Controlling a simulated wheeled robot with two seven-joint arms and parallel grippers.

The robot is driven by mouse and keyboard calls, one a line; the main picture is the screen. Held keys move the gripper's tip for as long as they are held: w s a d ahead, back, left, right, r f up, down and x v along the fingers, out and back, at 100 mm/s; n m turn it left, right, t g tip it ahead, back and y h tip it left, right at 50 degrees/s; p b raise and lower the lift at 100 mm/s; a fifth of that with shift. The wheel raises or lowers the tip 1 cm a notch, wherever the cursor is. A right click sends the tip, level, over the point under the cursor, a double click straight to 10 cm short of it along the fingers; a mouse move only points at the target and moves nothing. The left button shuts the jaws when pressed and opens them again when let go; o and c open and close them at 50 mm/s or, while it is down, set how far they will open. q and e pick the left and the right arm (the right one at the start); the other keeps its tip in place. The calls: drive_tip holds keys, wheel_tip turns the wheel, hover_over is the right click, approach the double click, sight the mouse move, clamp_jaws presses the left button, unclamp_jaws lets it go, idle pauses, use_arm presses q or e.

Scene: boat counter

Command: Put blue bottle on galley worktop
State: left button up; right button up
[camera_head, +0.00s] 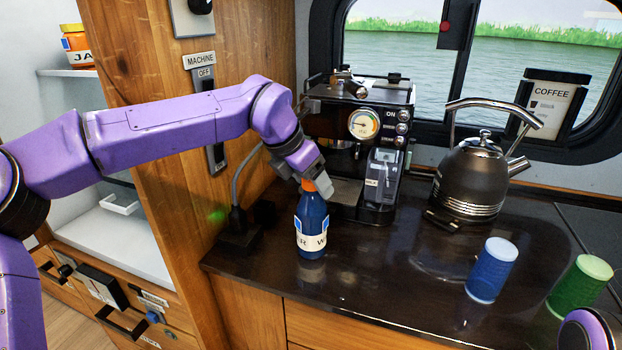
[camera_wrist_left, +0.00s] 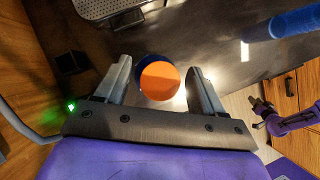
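The blue bottle (camera_head: 311,232), with a white label and an orange cap, stands upright on the dark galley worktop (camera_head: 390,285), near its left front edge. In the left wrist view the bottle's round orange cap (camera_wrist_left: 160,80) shows from above. My left gripper (camera_head: 318,186) is at the top of the bottle. Its fingers (camera_wrist_left: 158,85) are spread on either side of the cap, with gaps visible on both sides. My right gripper (camera_wrist_left: 262,106) appears small at the right of the left wrist view, too small to tell its state.
A coffee machine (camera_head: 372,130) stands behind the bottle, and a kettle (camera_head: 470,178) to its right. A blue cup (camera_head: 492,270) and a green cup (camera_head: 580,286) stand at the right. A wooden wall (camera_head: 170,150) borders the left. Open worktop lies between bottle and cups.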

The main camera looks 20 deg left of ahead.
use_arm(q)
drive_tip(key=v, duration=1.2)
drive_tip(key=shift+b, duration=0.3)
